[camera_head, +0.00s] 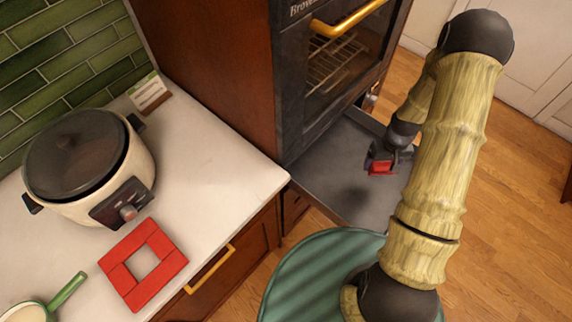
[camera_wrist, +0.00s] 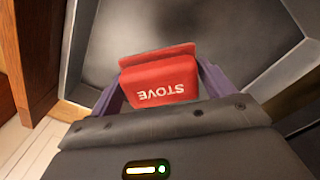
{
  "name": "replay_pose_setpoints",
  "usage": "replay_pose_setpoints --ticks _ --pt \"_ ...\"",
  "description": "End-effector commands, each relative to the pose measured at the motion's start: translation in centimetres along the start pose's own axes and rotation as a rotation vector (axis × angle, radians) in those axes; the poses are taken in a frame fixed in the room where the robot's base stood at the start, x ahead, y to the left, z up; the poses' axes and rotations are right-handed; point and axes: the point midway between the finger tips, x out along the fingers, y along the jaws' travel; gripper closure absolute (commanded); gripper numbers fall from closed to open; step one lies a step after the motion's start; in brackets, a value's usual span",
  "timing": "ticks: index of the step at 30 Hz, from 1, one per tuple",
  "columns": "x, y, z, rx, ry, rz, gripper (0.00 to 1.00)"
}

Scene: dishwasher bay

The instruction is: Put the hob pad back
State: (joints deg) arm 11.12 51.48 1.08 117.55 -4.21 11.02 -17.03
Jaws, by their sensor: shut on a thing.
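The hob pad appears to be the red block (camera_wrist: 158,78) marked "STOVE", whose lettering reads upside down in the wrist view. My gripper (camera_wrist: 160,92) is shut on it, with a finger at either side. In the head view my gripper (camera_head: 388,157) and the red block (camera_head: 380,168) are over the dark grey open door or panel below the oven. I cannot tell whether the block touches that surface. A red square frame (camera_head: 117,276) with an open middle lies on the white counter, apart from the gripper.
A cooker (camera_head: 75,165) with a dark lid stands on the counter (camera_head: 215,165), near a small card in a holder (camera_head: 150,93). A green-handled pan (camera_head: 68,290) is at lower left. The oven (camera_head: 335,65) rises beside the grey panel (camera_head: 335,165). Counter right of the frame is clear.

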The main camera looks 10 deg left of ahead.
Motion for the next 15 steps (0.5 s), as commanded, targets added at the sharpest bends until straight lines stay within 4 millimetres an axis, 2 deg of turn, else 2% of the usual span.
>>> replay_pose_setpoints --ticks 1,3,9,15 --pt "-2.1 -0.8 -0.4 0.013 -0.001 0.000 0.48" --pt "-3.3 -1.7 -0.8 0.040 -0.001 0.000 0.48" --pt "-6.8 -4.4 -1.9 0.114 -0.001 0.000 0.48" --pt "-8.9 -6.6 -2.7 0.171 -0.001 0.001 0.48"
